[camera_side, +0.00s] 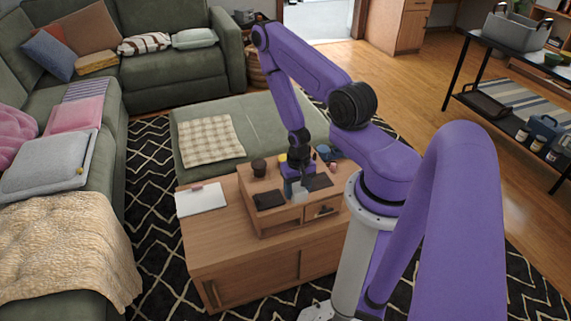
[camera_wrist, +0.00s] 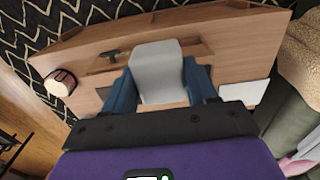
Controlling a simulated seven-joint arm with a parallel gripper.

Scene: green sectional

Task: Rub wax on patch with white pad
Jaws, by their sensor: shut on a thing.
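My gripper (camera_wrist: 160,78) is shut on the white pad (camera_wrist: 158,68), a pale block held between its two blue fingers in the wrist view. In the side view my gripper (camera_side: 297,182) points down over the wooden desktop unit (camera_side: 283,216), and the pad (camera_side: 299,192) shows small and pale below it. Whether the pad touches the wood is unclear. A dark flat piece (camera_side: 269,200) lies left of the pad, and another dark flat piece (camera_side: 318,182) lies to its right. I cannot identify the patch or any wax for sure.
The unit stands on a wooden cabinet (camera_side: 215,240). A white sheet or tablet (camera_side: 202,199) lies at the cabinet's left. A blue item (camera_side: 326,153) is behind my gripper. The cabinet's left front top is bare.

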